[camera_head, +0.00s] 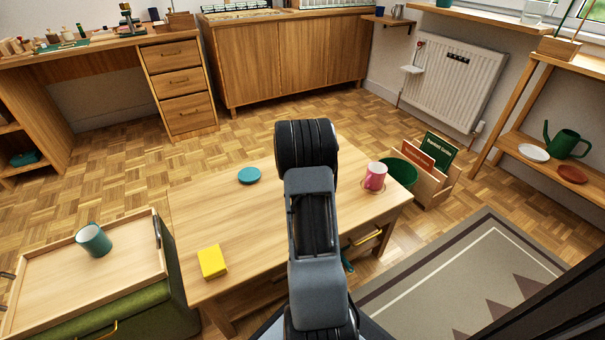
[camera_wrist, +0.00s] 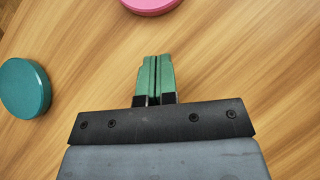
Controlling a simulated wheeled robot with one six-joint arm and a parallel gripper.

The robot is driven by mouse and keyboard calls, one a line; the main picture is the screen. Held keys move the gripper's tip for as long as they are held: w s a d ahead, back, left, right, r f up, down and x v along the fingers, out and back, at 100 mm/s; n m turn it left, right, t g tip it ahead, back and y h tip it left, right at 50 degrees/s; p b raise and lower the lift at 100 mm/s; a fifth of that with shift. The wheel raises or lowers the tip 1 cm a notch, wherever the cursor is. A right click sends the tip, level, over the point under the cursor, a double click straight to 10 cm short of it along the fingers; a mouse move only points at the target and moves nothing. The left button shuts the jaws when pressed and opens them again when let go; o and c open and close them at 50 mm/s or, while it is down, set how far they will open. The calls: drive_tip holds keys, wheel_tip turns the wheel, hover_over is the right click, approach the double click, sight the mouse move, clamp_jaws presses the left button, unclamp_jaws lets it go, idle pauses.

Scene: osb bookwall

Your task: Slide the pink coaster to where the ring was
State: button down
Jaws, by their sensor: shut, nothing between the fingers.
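The pink coaster (camera_wrist: 150,4) shows at the top edge of the wrist view, partly cut off, lying on the wooden table. In the head view I cannot see it; my arm covers that part of the table. My gripper (camera_wrist: 155,60) has its green fingers together with nothing between them. It points toward the pink coaster, with a gap of bare wood between. A thin ring-like outline (camera_head: 372,193) shows around the base of the pink mug (camera_head: 375,177); I cannot tell whether it is a separate ring.
A teal coaster (camera_head: 249,175) lies left of my arm; it also shows in the wrist view (camera_wrist: 25,88). A yellow block (camera_head: 212,262) sits near the table's front left. A green bin (camera_head: 399,172) stands past the right edge. The table (camera_head: 215,210) is clear around the teal coaster.

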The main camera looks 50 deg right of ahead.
drive_tip(key=shift+w+d+f+p, duration=0.1)
drive_tip(key=shift+w+d+p, duration=0.5)
drive_tip(key=shift+d, duration=0.3)
drive_tip(key=shift+w+d+f+p, duration=0.1)
drive_tip(key=shift+w+d+p, duration=0.35)
drive_tip(key=shift+w+d, duration=0.35)
drive_tip(key=shift+s+d, duration=0.1)
drive_tip(key=shift+d, duration=0.05)
